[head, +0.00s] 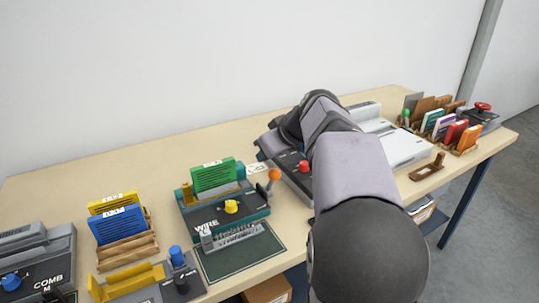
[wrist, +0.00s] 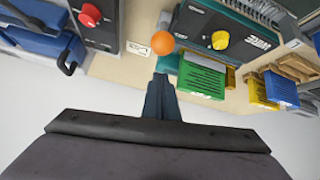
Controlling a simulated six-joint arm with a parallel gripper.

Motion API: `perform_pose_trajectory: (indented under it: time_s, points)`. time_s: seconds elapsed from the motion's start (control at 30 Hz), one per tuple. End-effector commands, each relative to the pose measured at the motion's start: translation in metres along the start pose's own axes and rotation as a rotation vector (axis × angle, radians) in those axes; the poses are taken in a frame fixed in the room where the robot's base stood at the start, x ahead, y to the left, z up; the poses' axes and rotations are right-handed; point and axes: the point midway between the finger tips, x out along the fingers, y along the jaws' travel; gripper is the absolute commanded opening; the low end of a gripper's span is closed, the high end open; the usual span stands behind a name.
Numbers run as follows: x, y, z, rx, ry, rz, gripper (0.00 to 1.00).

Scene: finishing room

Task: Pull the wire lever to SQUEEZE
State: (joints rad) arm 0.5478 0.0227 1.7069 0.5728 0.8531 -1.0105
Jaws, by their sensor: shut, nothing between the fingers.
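The wire machine (head: 225,218) is teal and dark grey, with a yellow knob (head: 231,206) and a green booklet (head: 214,176) at its back. Its lever ends in an orange ball (head: 274,174) at the machine's right side. In the wrist view the orange ball (wrist: 163,43) is just beyond my fingertips, and the yellow knob (wrist: 220,39) is to its right. My gripper (wrist: 160,77) is shut and empty, close to the ball; I cannot tell if they touch. The lever's shaft is mostly hidden. A small white label (wrist: 138,49) lies beside the ball; its text is unreadable.
A machine with a red knob (head: 304,166) stands right of the lever, partly behind my arm. The comb machine (head: 38,270) and blue and yellow booklets (head: 120,223) are at the left. White equipment (head: 400,143) and booklet racks stand at the right.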

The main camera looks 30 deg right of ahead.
Motion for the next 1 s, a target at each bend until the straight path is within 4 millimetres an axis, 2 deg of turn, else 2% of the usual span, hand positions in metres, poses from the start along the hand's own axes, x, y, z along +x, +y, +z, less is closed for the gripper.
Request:
perform_pose_trajectory:
  time_s: [0.03,0.4,0.53,0.73,1.0]
  points:
    - [-0.003,0.000,-0.013,-0.002,0.003,0.000,0.00]
    - [-0.067,-0.001,0.005,0.000,0.011,0.009,0.00]
    - [-0.083,-0.002,0.009,0.000,0.011,0.007,0.00]
    - [-0.096,-0.003,0.012,0.000,0.010,0.005,0.00]
    - [-0.098,-0.004,0.012,-0.001,0.010,0.004,0.00]
